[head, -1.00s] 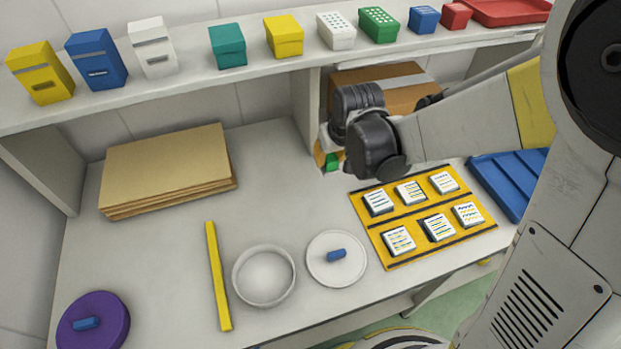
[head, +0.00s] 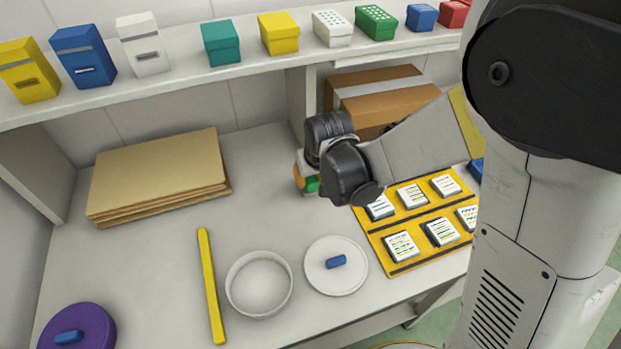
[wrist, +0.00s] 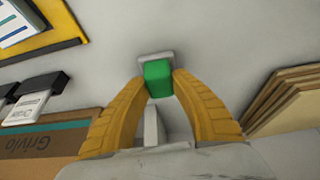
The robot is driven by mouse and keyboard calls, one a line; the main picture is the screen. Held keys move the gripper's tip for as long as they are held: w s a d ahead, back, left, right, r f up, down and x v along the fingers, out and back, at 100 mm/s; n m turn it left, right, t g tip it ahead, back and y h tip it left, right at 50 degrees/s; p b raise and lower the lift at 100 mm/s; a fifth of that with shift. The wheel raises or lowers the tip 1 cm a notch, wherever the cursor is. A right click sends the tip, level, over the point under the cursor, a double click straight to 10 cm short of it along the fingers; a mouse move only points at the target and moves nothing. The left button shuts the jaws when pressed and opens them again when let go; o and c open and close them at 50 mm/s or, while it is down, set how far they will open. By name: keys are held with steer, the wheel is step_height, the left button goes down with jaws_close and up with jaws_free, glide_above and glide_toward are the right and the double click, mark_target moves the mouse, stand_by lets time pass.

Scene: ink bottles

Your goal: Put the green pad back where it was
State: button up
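The green pad (wrist: 158,78) is a small green block between my two yellow fingertips in the wrist view. A pale grey piece (wrist: 155,58) shows right behind it; I cannot tell whether it is part of the pad. My gripper (wrist: 161,82) is shut on the pad. In the head view my gripper (head: 305,180) is above the white desk, left of the yellow card mat, and a bit of the green pad (head: 313,184) shows beside my dark wrist. The wrist hides most of the fingers there.
A yellow mat (head: 399,229) with several white cards lies to the right. A cardboard box (head: 385,105) stands behind my wrist. Brown boards (head: 160,175) lie left. A white bowl (head: 259,284) and white lid (head: 336,281) are in front. Bare desk (head: 265,200) lies between boards and gripper.

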steer(key=o, duration=0.3)
steer(key=shift+o, duration=0.2)
steer(key=shift+r, duration=0.15)
steer(key=p+v, duration=0.5)
steer(key=v, duration=0.6)
steer(key=s+d+r+m+t+h, duration=0.1)
steer(key=s+d+r+m+t, duration=0.1)
steer(key=s+d+r, duration=0.8)
steer(key=s+d+m, duration=0.1)
steer(key=s+d, duration=0.2)
steer(key=d, duration=0.1)
steer(key=shift+s+d+r+t, duration=0.2)
steer(key=shift+s+r+t, duration=0.05)
steer(key=shift+s+t, duration=0.15)
